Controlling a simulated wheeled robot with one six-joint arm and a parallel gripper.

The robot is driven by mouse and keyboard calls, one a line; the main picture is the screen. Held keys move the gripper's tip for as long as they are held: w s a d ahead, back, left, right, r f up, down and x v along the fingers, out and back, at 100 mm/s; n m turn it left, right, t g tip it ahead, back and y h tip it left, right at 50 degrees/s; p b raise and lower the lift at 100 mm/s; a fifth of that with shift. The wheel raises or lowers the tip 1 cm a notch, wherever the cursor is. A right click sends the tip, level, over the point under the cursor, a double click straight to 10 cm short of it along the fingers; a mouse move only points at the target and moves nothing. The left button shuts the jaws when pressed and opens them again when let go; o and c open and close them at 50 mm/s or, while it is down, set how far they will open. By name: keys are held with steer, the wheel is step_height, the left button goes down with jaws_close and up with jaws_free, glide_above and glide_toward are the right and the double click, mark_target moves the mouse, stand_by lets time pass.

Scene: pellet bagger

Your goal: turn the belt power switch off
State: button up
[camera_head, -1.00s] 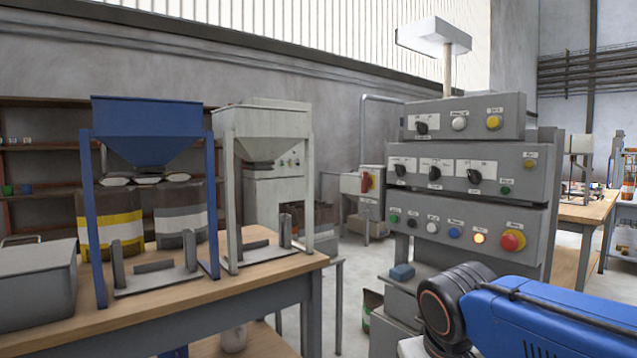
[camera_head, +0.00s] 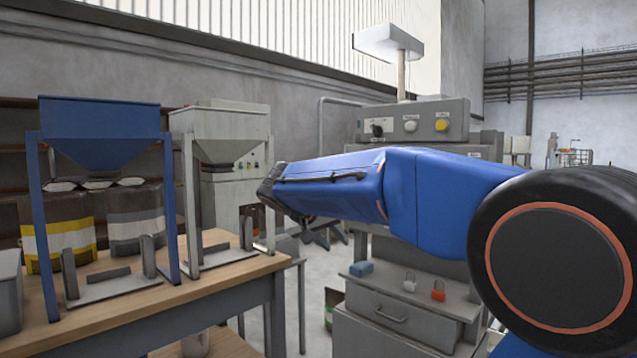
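The control panel's top box (camera_head: 462,118) shows above my arm, with a black rotary knob (camera_head: 377,130), a white button (camera_head: 411,126) and a yellow button (camera_head: 442,125). Its labels are too small to read, so I cannot tell which control is the belt power switch. My blue arm covers nearly all the lower panel rows and the place of the red-handled switch box. Dark finger-like parts under the arm's far end may be my gripper (camera_head: 322,236). They are partly hidden, and their opening and anything between them are unclear.
A grey drawer cabinet (camera_head: 385,318) stands below the panel, bearing a blue block (camera_head: 361,268), a grey padlock (camera_head: 409,283) and an orange padlock (camera_head: 438,290). A wooden-topped table (camera_head: 130,318) at left carries a blue hopper (camera_head: 100,125) and a grey hopper (camera_head: 222,125).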

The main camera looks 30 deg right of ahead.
steer(key=w+a+r+m+t+h, duration=0.1)
steer(key=w+r+m+h, duration=0.25)
steer(key=w, duration=0.65)
steer(key=w+a+r+m+h, duration=0.15)
steer(key=w+r, duration=0.25)
steer(key=w, duration=0.5)
steer(key=w+r+m+t+h, duration=0.1)
steer(key=w+r+m+h, duration=0.25)
steer(key=w, duration=0.65)
steer(key=f+x, duration=0.1)
steer(key=x, duration=1.6)
steer(key=shift+r+n, duration=0.45)
steer(key=shift+s+y, duration=0.15)
steer(key=shift+y, duration=0.1)
steer(key=c, duration=0.7)
